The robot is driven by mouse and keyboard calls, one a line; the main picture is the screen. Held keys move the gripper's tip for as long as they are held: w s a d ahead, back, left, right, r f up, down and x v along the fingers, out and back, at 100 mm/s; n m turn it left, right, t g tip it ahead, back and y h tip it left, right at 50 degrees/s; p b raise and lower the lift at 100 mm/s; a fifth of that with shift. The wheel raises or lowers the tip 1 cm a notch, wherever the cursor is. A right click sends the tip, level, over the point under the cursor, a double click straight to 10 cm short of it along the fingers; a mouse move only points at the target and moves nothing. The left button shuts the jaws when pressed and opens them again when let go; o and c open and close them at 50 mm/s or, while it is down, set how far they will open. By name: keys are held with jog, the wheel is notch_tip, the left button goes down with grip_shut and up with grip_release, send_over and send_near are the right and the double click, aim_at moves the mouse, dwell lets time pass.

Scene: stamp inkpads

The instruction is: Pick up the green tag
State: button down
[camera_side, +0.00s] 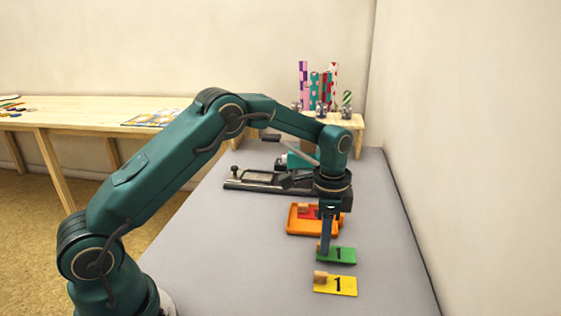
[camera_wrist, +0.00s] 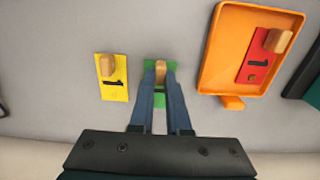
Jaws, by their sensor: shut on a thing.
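In the wrist view my gripper (camera_wrist: 162,80) is shut on the wooden knob (camera_wrist: 161,70) of the green tag (camera_wrist: 149,75). The fingers hide much of the tag there. I cannot tell any gap between the tag and the table.
The yellow tag (camera_side: 336,285) with a wooden knob lies nearer the camera. The orange tray (camera_side: 293,219) holds a red tag (camera_side: 306,213). Behind it stands a black stamping device (camera_side: 265,181). A white wall (camera_side: 470,150) bounds the table's right side. The table's left front is clear.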

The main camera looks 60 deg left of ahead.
jog(key=r, duration=0.3)
jog(key=shift+s+a+r, duration=0.15)
jog(key=shift+a+r, duration=0.15)
jog(key=shift+a, duration=0.1)
jog(key=s+a+r, duration=0.4)
jog(key=a+r, duration=0.2)
jog(key=a, duration=0.3)
jog(key=s+d+r+n, duration=0.5)
jog(key=s+d+n, duration=0.1)
jog(key=s+n, duration=0.2)
jog(key=shift+d+r+n, duration=0.3)
jog(key=shift+r+n, duration=0.05)
jog(key=shift+n, duration=0.15)
